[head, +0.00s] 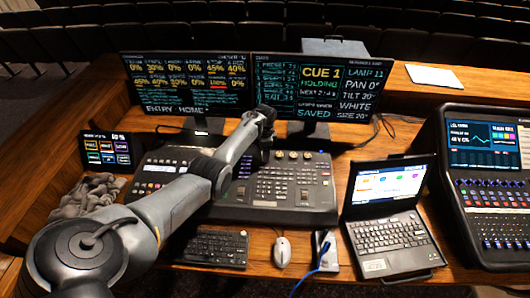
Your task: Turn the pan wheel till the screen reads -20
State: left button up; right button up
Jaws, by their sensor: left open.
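The lighting console (318,205) lies in the middle of the desk. A row of small round wheels (293,155) runs along its upper right edge; I cannot tell which one is the pan wheel. The right monitor (318,88) reads CUE 1, PAN 0° and TILT 30°. My left gripper (262,158) points down over the console's upper edge, just left of the visible wheels. It is open. Its fingers are small and dark here, and I cannot tell whether they touch or surround a wheel. The arm hides part of the console. My right gripper is not in view.
A laptop (388,235) and a large mixer (490,205) stand at right. A keyboard (214,248), mouse (282,252) and blue cable (322,258) lie in front. The left monitor (186,84) stands behind; a small screen (106,150) is at left.

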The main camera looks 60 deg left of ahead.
pick_arm(q)
jog(key=c, duration=1)
jog(key=shift+c, duration=0.2)
jog(key=shift+n+p, duration=0.35)
jog(key=shift+n, duration=0.35)
jog(key=shift+n+p, duration=0.4)
jog(key=shift+n, duration=0.7)
jog(key=n, duration=0.4)
jog(key=shift+p, duration=0.35)
